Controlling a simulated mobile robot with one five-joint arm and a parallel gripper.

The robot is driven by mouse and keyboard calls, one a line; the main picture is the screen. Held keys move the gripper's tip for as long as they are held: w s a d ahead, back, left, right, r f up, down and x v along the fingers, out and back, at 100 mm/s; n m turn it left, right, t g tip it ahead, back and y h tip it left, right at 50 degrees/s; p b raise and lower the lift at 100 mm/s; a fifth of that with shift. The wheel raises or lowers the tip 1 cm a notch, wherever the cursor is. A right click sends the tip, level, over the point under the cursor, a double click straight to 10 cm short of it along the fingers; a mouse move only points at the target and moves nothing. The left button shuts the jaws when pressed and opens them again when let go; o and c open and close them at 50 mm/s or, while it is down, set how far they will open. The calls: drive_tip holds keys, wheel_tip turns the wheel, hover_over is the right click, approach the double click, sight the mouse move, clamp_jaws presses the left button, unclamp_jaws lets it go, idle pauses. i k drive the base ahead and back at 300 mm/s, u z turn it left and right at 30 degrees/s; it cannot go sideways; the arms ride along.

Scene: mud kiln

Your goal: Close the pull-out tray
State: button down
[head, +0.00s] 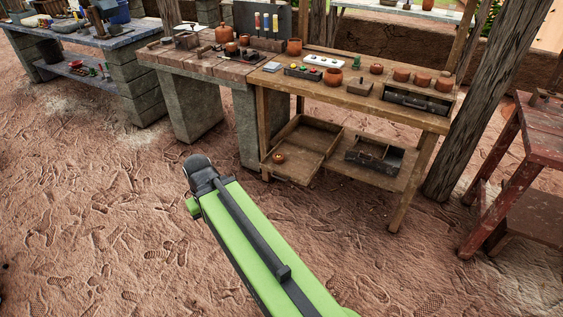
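The pull-out tray (290,172) is a shallow, open-topped wooden box low down on the left side of the wooden workbench (345,97). It juts out past the bench's front edge, so it stands open. A small orange-brown round pot (279,158) sits in its front left corner, and the rest of its floor looks bare. My green arm reaches up from the bottom of the head view to a dark joint, left of and in front of the tray and apart from it in the picture. My gripper's fingers do not show.
A dark toolbox (375,156) stands on the lower shelf right of the tray. Clay pots (333,77) and tools cover the benchtop. A brick-topped bench (205,62) adjoins on the left. A wooden post (478,110) and red table (535,130) stand right. Sandy ground in front is clear.

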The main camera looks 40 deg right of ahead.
sight(301, 161)
drive_tip(key=u, duration=1.05)
drive_tip(key=i, duration=0.2)
drive_tip(key=z, duration=1.55)
drive_tip(key=i, duration=1.55)
drive_tip(key=z, duration=1.05)
drive_tip(key=k, duration=0.8)
drive_tip(key=z, duration=0.15)
drive_tip(key=i, duration=0.85)
drive_tip(key=u, duration=0.2)
drive_tip(key=k, duration=0.85)
drive_tip(key=z, duration=0.2)
drive_tip(key=i, duration=0.65)
drive_tip(key=u, duration=0.05)
